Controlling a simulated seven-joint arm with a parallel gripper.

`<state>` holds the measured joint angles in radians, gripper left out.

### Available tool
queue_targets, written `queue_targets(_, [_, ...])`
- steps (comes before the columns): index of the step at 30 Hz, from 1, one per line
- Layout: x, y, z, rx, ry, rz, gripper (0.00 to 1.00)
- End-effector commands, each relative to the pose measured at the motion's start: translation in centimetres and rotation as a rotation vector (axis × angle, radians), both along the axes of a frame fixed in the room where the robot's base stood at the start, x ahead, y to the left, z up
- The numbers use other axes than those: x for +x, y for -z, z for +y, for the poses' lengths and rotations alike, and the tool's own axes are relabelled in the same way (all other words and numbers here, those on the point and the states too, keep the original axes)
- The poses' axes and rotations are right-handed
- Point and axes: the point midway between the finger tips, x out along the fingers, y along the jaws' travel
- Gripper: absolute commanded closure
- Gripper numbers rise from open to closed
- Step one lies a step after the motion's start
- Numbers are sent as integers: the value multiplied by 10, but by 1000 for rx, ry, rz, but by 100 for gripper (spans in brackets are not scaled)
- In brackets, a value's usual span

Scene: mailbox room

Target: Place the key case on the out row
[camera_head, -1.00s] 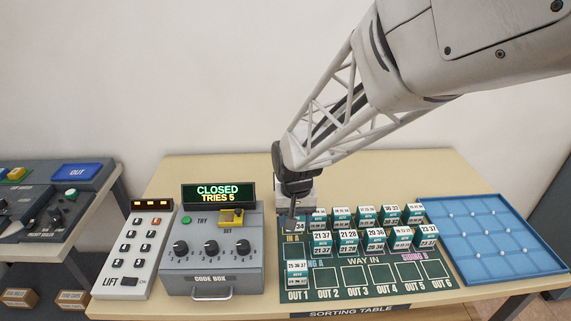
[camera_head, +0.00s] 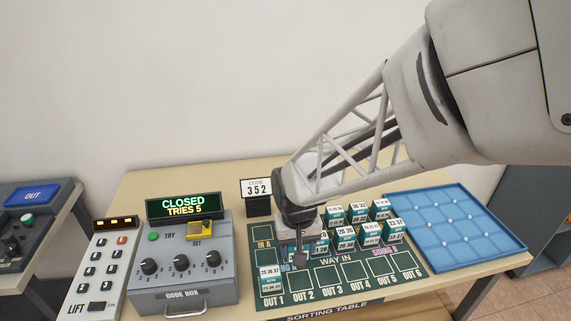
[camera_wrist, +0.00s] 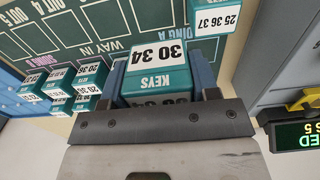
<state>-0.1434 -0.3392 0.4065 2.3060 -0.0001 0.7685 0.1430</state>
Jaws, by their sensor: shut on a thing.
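My gripper (camera_head: 300,257) hangs over the green sorting mat (camera_head: 405,258), near the OUT 2 side of its front. In the wrist view my gripper (camera_wrist: 160,78) is shut on a white and teal key case (camera_wrist: 157,55) marked 30 34 and KEYS, one finger on each side. The held case is mostly hidden by my gripper in the head view; its height above the mat is unclear. The out row (camera_head: 328,276) runs along the mat's front, OUT 1 to OUT 6. Another case (camera_head: 271,279), marked 25 36 37, stands on OUT 1; the other visible out squares look empty.
Several similar cases (camera_head: 370,234) stand on the mat behind and right of my gripper. The code box (camera_head: 183,265) and lift keypad (camera_head: 105,265) are to the left. A blue tray (camera_head: 455,228) lies to the right.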

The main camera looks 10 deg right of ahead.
Motion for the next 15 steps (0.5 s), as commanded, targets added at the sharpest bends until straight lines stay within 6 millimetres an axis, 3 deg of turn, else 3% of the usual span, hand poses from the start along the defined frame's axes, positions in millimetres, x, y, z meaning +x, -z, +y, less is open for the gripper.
queue_targets(15, [-91,17,-49,0,3,-1,70])
